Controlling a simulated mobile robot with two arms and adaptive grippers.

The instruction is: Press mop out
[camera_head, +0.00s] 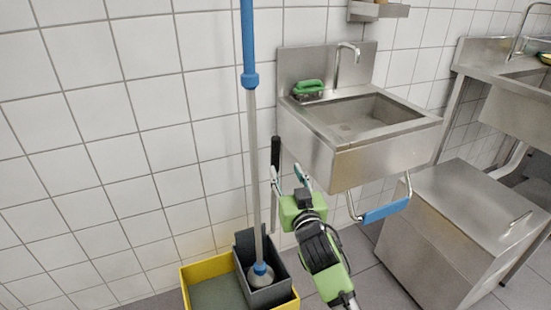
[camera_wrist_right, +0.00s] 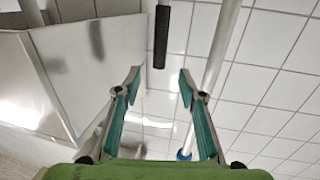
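The mop (camera_head: 254,150) stands upright with a blue upper handle and grey pole. Its blue-collared head (camera_head: 262,272) sits in the dark grey wringer (camera_head: 243,244) on the yellow bucket (camera_head: 195,278). A black-gripped lever (camera_head: 275,155) rises beside the mop. My right gripper (camera_head: 286,172) is open at the lever, close to its black grip. In the right wrist view the black grip (camera_wrist_right: 161,38) appears between and beyond the open fingertips (camera_wrist_right: 160,78), with no contact visible. The mop pole (camera_wrist_right: 215,55) is to its right there. My left gripper is out of view.
A wall-mounted steel sink (camera_head: 360,122) with a green brush (camera_head: 308,88) is right of the mop. A blue-gripped bar (camera_head: 385,210) hangs below it. A steel cabinet (camera_head: 455,225) stands at right. Tiled wall is close behind the bucket.

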